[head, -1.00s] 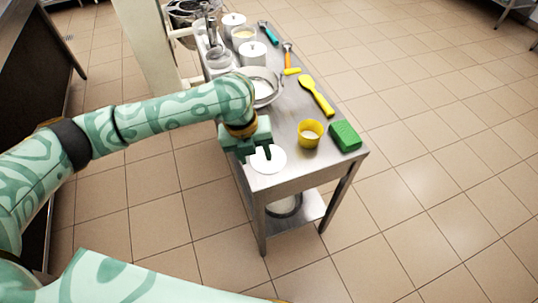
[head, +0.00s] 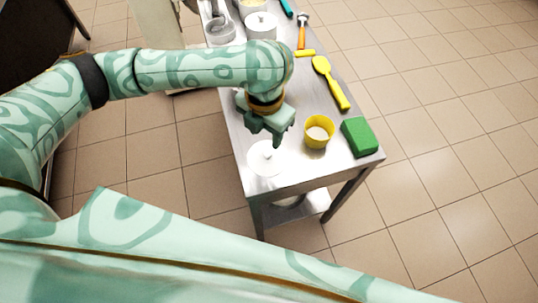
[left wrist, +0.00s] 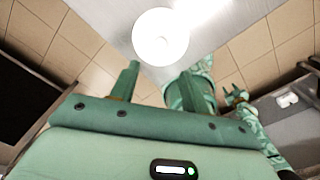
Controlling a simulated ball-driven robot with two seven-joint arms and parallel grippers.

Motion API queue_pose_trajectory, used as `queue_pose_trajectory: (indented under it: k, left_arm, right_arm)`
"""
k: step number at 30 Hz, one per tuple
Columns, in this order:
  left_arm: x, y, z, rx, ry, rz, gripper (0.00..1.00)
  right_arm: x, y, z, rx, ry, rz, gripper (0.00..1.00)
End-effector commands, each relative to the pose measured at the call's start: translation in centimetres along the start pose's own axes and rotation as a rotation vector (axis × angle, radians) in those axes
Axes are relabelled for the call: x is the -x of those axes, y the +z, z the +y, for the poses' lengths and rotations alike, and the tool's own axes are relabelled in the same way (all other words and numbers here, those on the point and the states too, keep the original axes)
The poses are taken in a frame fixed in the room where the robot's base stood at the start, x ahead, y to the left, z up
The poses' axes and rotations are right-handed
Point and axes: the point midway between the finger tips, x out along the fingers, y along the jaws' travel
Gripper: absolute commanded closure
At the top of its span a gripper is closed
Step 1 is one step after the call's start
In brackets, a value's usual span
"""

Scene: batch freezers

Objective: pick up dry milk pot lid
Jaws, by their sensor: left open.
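The white round lid (head: 262,163) with a small knob lies flat near the front left corner of the steel table (head: 300,171). It also shows in the left wrist view (left wrist: 160,36), just beyond the fingertips. My left gripper (head: 266,136) is open and empty, pointing down, close above the lid's far side; I cannot tell whether it touches. Its two spread fingers also show in the left wrist view (left wrist: 158,82). What looks like my right gripper (left wrist: 236,97) is small at the right of the left wrist view; its jaws are unclear.
A yellow cup (head: 319,132) with pale contents stands right of the gripper. A green block (head: 359,137) lies near the right edge, with a yellow spoon (head: 331,82) behind it. White lidded pots (head: 261,27) stand farther back. My left forearm hides part of the table.

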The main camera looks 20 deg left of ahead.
Motion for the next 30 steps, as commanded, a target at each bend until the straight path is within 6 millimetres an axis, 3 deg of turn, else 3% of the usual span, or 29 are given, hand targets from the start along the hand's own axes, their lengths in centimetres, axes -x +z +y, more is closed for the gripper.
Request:
queue_pose_trajectory:
  k: [1, 3, 11, 19, 27, 30]
  left_arm:
    - [-1.8, 0.0, 0.0, 0.001, -0.002, 0.005, 0.54]
    - [-2.9, 0.0, 0.0, 0.001, -0.002, 0.004, 0.54]
    - [-4.7, 0.1, 0.0, 0.002, -0.001, -0.001, 0.54]
    - [-9.1, 0.6, 0.0, 0.001, -0.003, 0.003, 0.54]
    - [-9.2, 0.6, 0.1, 0.001, 0.0, -0.004, 0.54]
    - [-9.2, 0.6, 0.1, 0.001, 0.0, -0.004, 0.82]
  right_arm:
    - [-0.9, 0.5, -0.1, 0.0, -0.003, -0.009, 0.57]
    - [-1.4, 0.6, -0.2, 0.0, -0.003, -0.012, 0.57]
    - [-2.2, -0.5, 0.1, 0.0, -0.001, 0.003, 0.57]
    - [-4.9, 0.4, -0.3, 0.001, -0.008, -0.017, 0.57]
    - [-4.8, 0.4, -0.5, 0.0, -0.01, -0.017, 0.57]
    - [-4.8, 0.5, -0.6, 0.0, -0.012, -0.018, 0.57]
